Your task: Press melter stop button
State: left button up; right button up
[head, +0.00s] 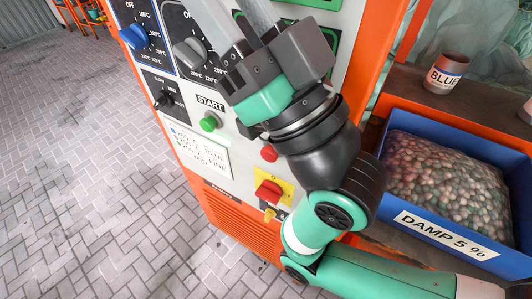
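The melter's control panel (225,160) is a pale face in an orange cabinet. A red round button (269,153) sits on it, to the right of and below a green button (208,122) labelled START. No stop label is visible; my gripper and wrist cover the panel just above the red button. My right gripper (237,14) crosses the upper panel, its two grey fingers pointing up the picture, apart from each other with nothing seen between them. Their tips run to the top edge. Whether it touches the panel cannot be told. My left gripper is not in view.
A red rotary switch (268,190) on a yellow plate is below the red button. A blue bin (480,215) of pellets and a BLUE-labelled cup (446,75) stand right. Paved floor lies left.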

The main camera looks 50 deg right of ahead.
grip_shut()
dwell(1.4)
